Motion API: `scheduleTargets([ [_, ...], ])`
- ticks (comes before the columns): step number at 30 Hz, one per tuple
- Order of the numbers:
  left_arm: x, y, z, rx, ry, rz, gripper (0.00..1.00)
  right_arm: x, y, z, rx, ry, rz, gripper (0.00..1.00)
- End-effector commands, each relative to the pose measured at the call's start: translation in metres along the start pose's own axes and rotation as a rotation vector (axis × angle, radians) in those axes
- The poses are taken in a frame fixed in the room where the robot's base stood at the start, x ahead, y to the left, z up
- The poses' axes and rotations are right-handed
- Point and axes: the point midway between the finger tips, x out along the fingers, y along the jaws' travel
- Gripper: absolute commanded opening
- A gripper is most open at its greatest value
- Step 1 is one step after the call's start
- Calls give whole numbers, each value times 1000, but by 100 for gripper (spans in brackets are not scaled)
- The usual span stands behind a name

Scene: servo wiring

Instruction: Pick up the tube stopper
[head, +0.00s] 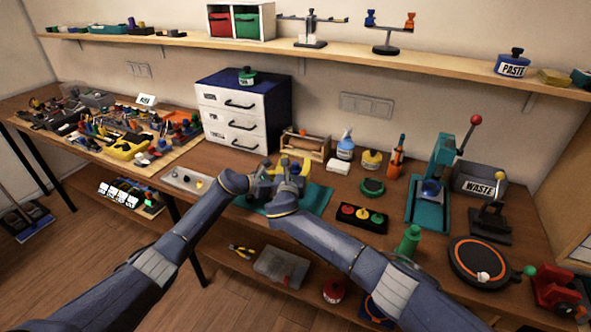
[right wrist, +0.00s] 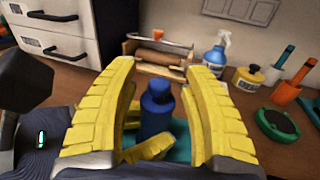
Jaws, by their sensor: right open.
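A blue, bottle-shaped piece (right wrist: 157,108) with a narrower top stands between my right gripper's yellow fingers in the right wrist view; it may be the tube stopper, but I cannot tell for sure. My right gripper (right wrist: 160,75) is open around it, with visible gaps on both sides. In the head view my right gripper (head: 290,168) is over the teal mat (head: 318,198), and the blue piece cannot be made out there. My left gripper (head: 260,187) is close beside it on the left; its fingers are too unclear to judge.
A white drawer cabinet (head: 232,122) and a wooden rack (head: 305,146) stand behind. A spray bottle (head: 345,146), yellow pot (head: 372,159) and green disc (head: 372,187) are to the right. A black box with coloured buttons (head: 361,216) lies near the front edge.

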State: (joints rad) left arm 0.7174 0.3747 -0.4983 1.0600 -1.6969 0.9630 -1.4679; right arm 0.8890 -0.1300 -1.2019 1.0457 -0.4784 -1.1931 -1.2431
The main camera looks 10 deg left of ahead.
Motion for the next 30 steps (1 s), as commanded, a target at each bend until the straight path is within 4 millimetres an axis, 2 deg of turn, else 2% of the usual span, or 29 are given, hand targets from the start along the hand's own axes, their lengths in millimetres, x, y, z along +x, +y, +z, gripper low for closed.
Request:
scheduleTargets([
  [7, 0, 0, -1, -1, 1, 0, 21, 0, 0, 0, 0, 0, 0, 49],
  [18, 0, 0, -1, -1, 1, -1, 21, 0, 0, 0, 0, 0, 0, 6],
  [30, 0, 0, -1, -1, 1, -1, 21, 0, 0, 2, 1, 0, 1, 5],
])
